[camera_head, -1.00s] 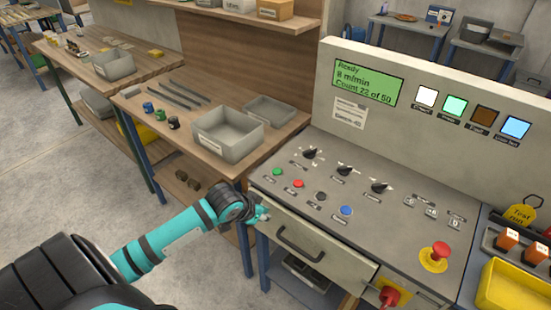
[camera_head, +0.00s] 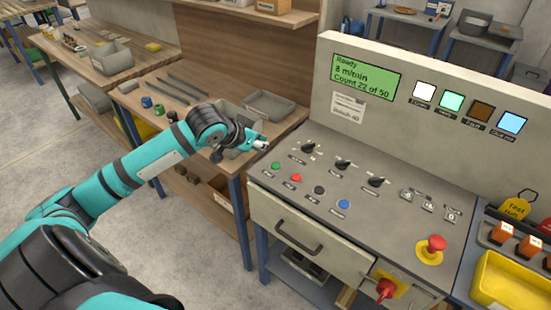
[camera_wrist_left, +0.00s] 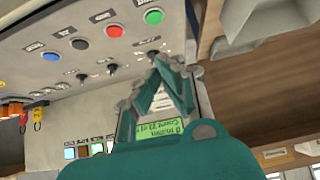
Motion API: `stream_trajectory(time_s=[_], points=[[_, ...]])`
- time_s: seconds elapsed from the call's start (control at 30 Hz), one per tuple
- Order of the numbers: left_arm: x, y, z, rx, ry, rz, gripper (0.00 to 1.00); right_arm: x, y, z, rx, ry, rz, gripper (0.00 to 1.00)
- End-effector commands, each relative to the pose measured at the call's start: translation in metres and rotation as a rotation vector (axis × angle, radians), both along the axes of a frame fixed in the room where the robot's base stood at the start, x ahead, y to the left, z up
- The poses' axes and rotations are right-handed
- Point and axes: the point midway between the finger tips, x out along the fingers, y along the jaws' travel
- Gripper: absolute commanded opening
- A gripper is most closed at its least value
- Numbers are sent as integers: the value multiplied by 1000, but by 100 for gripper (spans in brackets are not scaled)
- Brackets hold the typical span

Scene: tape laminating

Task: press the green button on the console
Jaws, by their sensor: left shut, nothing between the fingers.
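The console (camera_head: 395,225) stands in the middle right of the head view, with a sloping grey panel. The green button (camera_head: 276,166) is at the panel's left end, beside a red button (camera_head: 296,178). The green button also shows in the left wrist view (camera_wrist_left: 153,16), near the top. My left gripper (camera_head: 262,145) is above the panel's left back edge, up and left of the green button and apart from it. In the wrist view its fingers (camera_wrist_left: 164,64) meet at the tips and hold nothing. My right gripper is not in view.
Black (camera_head: 319,190) and blue (camera_head: 343,204) buttons, several knobs and a red emergency stop (camera_head: 436,244) are on the panel. The upright display (camera_head: 367,76) reads Ready. A wooden table (camera_head: 165,90) with a grey bin (camera_head: 270,104) is to the left.

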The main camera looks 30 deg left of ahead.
Motion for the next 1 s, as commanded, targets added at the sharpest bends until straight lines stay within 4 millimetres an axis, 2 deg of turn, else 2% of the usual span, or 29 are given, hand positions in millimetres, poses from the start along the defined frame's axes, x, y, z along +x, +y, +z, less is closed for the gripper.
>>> stream_trajectory(time_s=[0.47, 0.7, 1.0], points=[[66, -7, -65, -4, 1, 0, 0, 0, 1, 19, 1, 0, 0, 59], [65, -6, -97, 0, 1, -1, 0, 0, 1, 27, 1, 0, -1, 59], [65, -6, -106, 1, 0, -2, 0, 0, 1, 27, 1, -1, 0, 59]])
